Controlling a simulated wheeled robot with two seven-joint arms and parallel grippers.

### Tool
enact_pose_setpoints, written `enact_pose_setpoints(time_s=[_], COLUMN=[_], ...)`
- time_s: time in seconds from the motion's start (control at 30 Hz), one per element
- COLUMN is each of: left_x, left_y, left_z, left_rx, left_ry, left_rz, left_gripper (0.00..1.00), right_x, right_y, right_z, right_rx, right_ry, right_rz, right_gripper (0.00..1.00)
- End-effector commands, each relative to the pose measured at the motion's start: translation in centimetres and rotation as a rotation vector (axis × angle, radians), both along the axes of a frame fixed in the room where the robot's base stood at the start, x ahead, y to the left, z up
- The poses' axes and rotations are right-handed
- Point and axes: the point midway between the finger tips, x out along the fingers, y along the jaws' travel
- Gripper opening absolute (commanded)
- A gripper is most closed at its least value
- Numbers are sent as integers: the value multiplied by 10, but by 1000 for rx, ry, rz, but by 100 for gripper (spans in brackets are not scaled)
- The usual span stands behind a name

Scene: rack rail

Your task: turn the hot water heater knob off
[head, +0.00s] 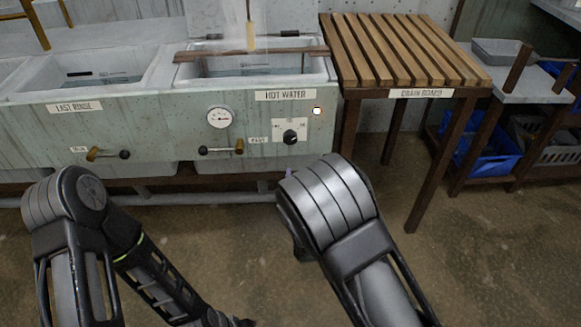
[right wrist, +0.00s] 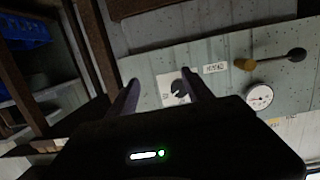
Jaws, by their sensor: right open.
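The hot water heater knob (head: 290,136) is a black round knob on a white plate, on the front panel under the "HOT WATER" label. A small lamp (head: 317,110) up and right of it glows white with an orange rim. In the right wrist view the knob (right wrist: 180,87) shows between the fingers of my right gripper (right wrist: 160,88), nearer the right finger. That gripper is open and empty; the frames do not show it touching the knob. In the head view my right arm hides it. My left forearm runs to the bottom edge, and its gripper is out of view.
A round gauge (head: 219,117) and a lever valve (head: 222,149) sit left of the knob. Another valve (head: 107,154) is under "LAST RINSE". The slatted drain board (head: 405,50) stands at the right on dark legs. Blue crates (head: 488,150) are beyond it. The floor in front is clear.

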Motion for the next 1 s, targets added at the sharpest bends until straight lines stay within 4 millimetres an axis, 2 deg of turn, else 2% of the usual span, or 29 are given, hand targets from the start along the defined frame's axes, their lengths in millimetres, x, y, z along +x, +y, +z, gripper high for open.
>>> enact_pose_setpoints(time_s=[0.03,0.1,0.23,0.53,0.67,1.0], left_x=[1,1,1,1,1,3], left_y=[0,0,1,0,1,3], left_z=[-19,-25,-25,-23,-25,-33], left_rx=[0,0,0,0,1,4], left_ry=[-1,-2,-3,-3,-3,-5], left_rz=[0,1,1,1,1,7], left_gripper=[36,36,36,36,36,36], right_x=[7,12,16,16,22,71], right_y=[13,22,28,28,28,28], right_z=[6,25,42,42,41,40], right_rx=[-3,-4,-3,-3,-3,-4], right_ry=[-71,-142,-190,-187,-186,-186], right_rz=[15,23,28,28,28,28], right_gripper=[59,59,59,59,59,59])
